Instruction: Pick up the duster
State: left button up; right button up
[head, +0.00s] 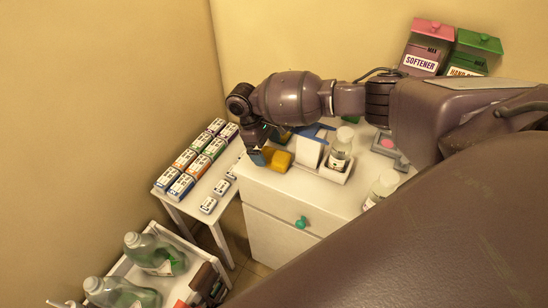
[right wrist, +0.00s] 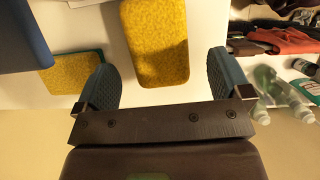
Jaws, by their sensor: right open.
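I cannot pick out with certainty which thing is the duster. A yellow block like a sponge (head: 279,160) lies on the white cabinet top near its left corner. In the right wrist view this yellow block (right wrist: 156,38) lies ahead, between the lines of the two fingers, with a shadow on it. A second yellow piece with a dark green edge (right wrist: 75,72) lies to its left, partly behind a finger. My right gripper (head: 262,152) is open and empty, just left of the yellow block in the head view; its blue-grey fingers (right wrist: 164,78) are spread. My left gripper is not visible.
Small boxes (head: 187,160) fill a side table.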

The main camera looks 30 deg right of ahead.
jog(key=shift+x, duration=1.05)
jog(key=shift+s+d+f, duration=0.1)
jog(key=shift+s+f, duration=0.05)
jog(key=shift+f, duration=0.2)
jog(key=c, duration=1)
jog(key=shift+r, duration=0.15)
